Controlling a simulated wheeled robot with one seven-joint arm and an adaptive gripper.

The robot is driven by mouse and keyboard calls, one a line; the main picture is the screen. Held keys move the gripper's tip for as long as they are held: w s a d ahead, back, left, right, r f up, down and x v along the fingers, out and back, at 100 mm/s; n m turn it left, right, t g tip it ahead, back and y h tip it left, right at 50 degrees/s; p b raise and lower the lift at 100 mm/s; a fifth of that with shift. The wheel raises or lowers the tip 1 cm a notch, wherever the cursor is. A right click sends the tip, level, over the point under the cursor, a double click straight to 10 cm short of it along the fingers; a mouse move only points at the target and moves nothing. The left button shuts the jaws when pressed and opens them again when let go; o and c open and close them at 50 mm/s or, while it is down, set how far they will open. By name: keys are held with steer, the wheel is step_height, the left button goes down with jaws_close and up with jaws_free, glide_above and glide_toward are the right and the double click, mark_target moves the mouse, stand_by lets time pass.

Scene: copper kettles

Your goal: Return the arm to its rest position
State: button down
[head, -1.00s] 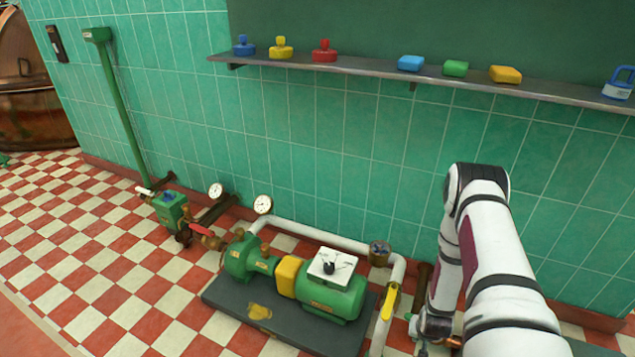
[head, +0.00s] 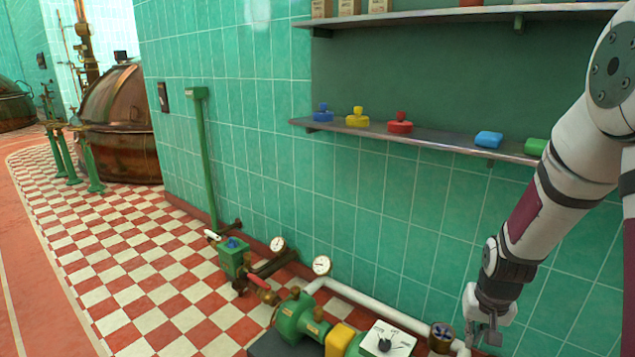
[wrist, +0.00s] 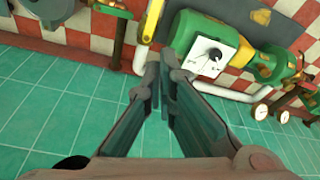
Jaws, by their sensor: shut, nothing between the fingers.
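My gripper (head: 484,335) hangs at the lower right of the head view, at the end of my white arm, in front of the green tiled wall. In the wrist view my gripper (wrist: 161,72) has its two fingers together, with nothing between them. Beyond the fingertips in the wrist view is the green pump motor (wrist: 235,42) with a white dial plate (wrist: 207,56). The gripper appears apart from the pump and the pipe.
The lower shelf (head: 450,142) holds coloured lock-like pieces and blocks, and my arm passes in front of its right part. A white pipe (head: 375,308) and gauges (head: 321,265) run along the wall foot. Checkered floor (head: 150,290) lies open at left, before a copper kettle (head: 118,100).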

steer(key=s+a+r+n, duration=0.1)
steer(key=s+a+r, duration=0.3)
steer(key=s+r, duration=0.3)
steer(key=s+a+r+n+g+y, duration=0.1)
steer(key=s+a+r, duration=0.3)
steer(key=s+r, duration=0.3)
steer(key=s+a+r+n, duration=0.1)
steer(key=s+a+r, duration=0.3)
steer(key=s+r, duration=0.25)
steer(key=s+a+r+g, duration=0.1)
steer(key=s+a+r, duration=0.1)
steer(key=s, duration=1.1)
step_height(320, 180, up, 31)
steer(key=n+t+p, duration=0.1)
steer(key=t+p, duration=0.2)
steer(key=p, duration=2.6)
steer(key=shift+w+d+t+p, duration=0.25)
steer(key=shift+w+t+p, duration=0.05)
steer(key=shift+t+p, duration=0.1)
